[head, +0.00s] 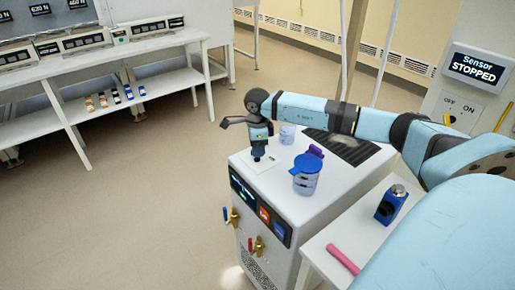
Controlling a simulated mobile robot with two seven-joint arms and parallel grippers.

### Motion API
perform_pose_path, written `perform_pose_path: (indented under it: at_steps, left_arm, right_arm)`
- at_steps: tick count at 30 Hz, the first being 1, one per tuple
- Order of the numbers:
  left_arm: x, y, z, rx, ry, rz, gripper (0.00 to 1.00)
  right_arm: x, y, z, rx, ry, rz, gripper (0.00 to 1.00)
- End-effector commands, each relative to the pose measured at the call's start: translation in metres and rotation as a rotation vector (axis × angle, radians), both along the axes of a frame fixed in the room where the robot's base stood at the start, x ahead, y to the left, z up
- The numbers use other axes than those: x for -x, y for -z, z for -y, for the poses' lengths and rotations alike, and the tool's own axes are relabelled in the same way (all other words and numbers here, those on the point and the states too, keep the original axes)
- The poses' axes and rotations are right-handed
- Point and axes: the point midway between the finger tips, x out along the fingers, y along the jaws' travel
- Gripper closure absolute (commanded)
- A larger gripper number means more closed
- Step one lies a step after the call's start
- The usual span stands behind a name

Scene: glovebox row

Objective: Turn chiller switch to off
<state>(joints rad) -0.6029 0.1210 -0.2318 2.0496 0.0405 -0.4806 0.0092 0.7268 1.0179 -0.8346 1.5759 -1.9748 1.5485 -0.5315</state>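The chiller looks to be the white box-shaped unit (215,172) in the middle of the head view. Its front has a dark panel (248,200) with a lit display, and orange and blue squares. A small pale plate (272,168) lies on its top near the left edge. My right gripper (258,157) points down onto this plate. A switch there is hidden or too small to make out, and I cannot tell whether the fingers are open or touching anything. My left gripper is out of view.
A blue-lidded jar (306,182) and a clear beaker (287,133) stand on the unit near my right gripper. Brass valves (258,246) stick out in front. The left floor is clear.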

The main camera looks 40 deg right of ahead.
Motion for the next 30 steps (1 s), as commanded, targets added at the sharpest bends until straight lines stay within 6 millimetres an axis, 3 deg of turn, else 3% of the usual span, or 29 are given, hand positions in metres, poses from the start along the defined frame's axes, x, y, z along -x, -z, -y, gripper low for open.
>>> perform_pose_path:
  at_steps: [11, 16, 17, 30]
  left_arm:
    - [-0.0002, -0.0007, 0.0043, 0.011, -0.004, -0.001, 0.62]
    - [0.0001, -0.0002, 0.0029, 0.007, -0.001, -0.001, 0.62]
    - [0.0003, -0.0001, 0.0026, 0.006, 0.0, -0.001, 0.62]
    - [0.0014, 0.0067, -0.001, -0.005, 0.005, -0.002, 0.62]
  right_arm:
    - [0.0001, 0.0067, -0.0001, -0.001, 0.0, 0.001, 0.62]
    - [0.0001, 0.0065, -0.0001, -0.001, 0.0, 0.001, 0.98]
    - [0.0001, 0.0065, -0.0001, -0.001, 0.0, 0.001, 1.0]
    - [-0.0004, 0.0069, 0.0002, -0.001, -0.083, 0.002, 1.0]
